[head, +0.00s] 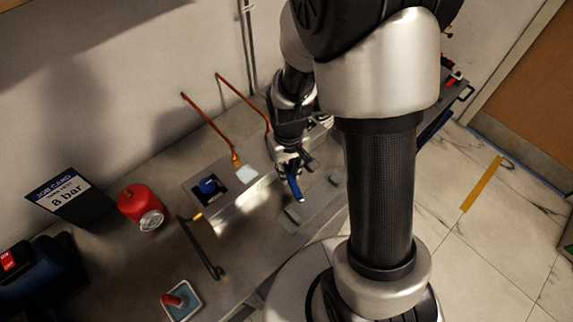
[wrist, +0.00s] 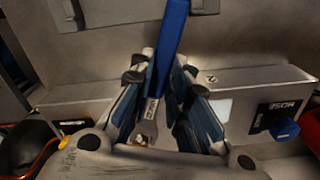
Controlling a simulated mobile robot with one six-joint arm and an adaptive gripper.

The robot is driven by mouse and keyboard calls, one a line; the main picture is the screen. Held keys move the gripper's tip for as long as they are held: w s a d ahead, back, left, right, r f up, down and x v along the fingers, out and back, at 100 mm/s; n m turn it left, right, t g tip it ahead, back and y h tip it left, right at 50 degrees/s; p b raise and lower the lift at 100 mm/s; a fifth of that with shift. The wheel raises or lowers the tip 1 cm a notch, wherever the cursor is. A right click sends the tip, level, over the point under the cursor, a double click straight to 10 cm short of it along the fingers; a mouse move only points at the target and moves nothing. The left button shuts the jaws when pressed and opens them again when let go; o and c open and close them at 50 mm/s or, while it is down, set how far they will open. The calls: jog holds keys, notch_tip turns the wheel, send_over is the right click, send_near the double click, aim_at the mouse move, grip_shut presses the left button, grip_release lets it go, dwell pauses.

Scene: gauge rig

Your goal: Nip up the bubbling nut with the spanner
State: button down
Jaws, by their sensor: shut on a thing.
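My gripper (head: 289,160) is shut on the spanner, whose blue handle (head: 295,189) sticks out below the fingers in the head view. In the wrist view my gripper (wrist: 165,80) holds the spanner (wrist: 172,38) between its blue-lined fingers. Its blue handle points up the picture and its grey metal part runs down between the fingers. Two copper pipes come down to the metal block; one ends in a brass nut (head: 236,160) left of my gripper. A pale patch (head: 247,174) lies beside that nut. I cannot make out bubbles. The other pipe's lower end is hidden by my arm.
The metal block (wrist: 85,107) carries a HOSE label and a blue knob (wrist: 285,129); the knob also shows in the head view (head: 210,186).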

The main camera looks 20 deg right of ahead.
jog(key=shift+s, duration=0.65)
jog(key=shift+r+p, duration=1.85)
jog(key=shift+r, duration=0.45)
jog(key=shift+w, duration=0.2)
jog(key=shift+m, duration=0.3)
jog(key=w+b, duration=0.1)
jog(key=w, duration=0.1)
jog(key=w+b, duration=0.1)
jog(key=w, duration=0.1)
jog(key=w+b, duration=0.1)
jog(key=w, duration=0.1)
jog(key=shift+a+r, duration=0.3)
jog(key=shift+a, duration=0.1)
jog(key=shift+w+r, duration=0.1)
jog(key=shift+r, duration=0.15)
